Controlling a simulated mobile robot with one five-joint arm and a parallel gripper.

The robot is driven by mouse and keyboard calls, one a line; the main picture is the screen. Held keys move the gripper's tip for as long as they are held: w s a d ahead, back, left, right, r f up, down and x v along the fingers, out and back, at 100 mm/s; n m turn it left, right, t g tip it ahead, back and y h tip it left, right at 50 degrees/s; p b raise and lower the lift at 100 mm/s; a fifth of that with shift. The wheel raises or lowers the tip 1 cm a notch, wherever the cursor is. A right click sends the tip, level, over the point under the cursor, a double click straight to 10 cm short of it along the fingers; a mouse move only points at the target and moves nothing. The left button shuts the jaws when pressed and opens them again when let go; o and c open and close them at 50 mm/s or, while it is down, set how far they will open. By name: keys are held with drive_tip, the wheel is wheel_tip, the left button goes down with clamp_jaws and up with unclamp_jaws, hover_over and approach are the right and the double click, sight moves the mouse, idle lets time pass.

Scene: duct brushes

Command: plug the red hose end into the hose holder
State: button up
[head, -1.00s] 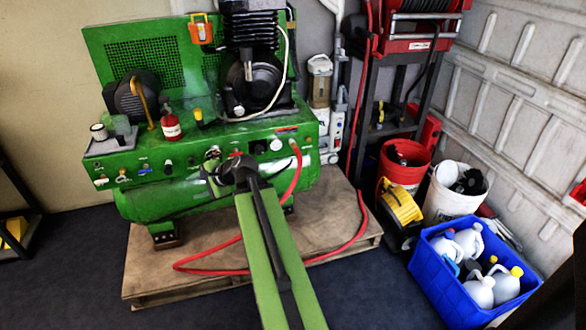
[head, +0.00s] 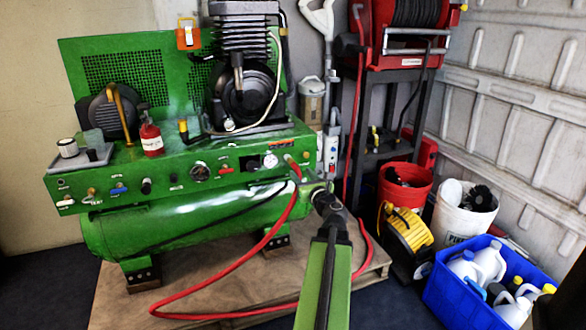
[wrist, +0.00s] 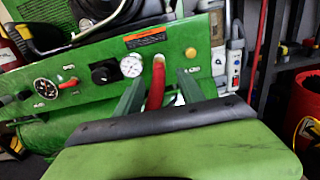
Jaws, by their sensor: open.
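The red hose (head: 225,278) runs from a fitting at the right end of the green compressor's front panel (head: 185,172), down across the pallet and behind my arm. In the wrist view the upper part of the red hose (wrist: 157,82) hangs from a brass-coloured fitting (wrist: 158,58) right of a white gauge. My gripper (head: 318,192) is just right of the hose in the head view. In the wrist view my gripper (wrist: 160,86) is open, with the hose showing between its fingers; I cannot tell whether they straddle it or stop short. I cannot clearly pick out a separate hose holder.
A red hose reel (head: 408,30) stands on a dark rack behind. At right are a red bucket (head: 404,182), a white bucket (head: 464,222), a yellow blower (head: 408,232) and a blue crate (head: 455,290) of jugs. The wooden pallet (head: 210,297) lies under the compressor.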

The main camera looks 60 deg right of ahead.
sight(293, 164)
drive_tip(key=shift+w, duration=0.15)
drive_tip(key=x, duration=0.9)
drive_tip(key=shift+c, duration=0.4)
idle(0.6)
clamp_jaws()
drive_tip(key=shift+s, duration=0.3)
idle(1.1)
drive_tip(key=shift+v, duration=2.9)
drive_tip(key=shift+a, duration=0.1)
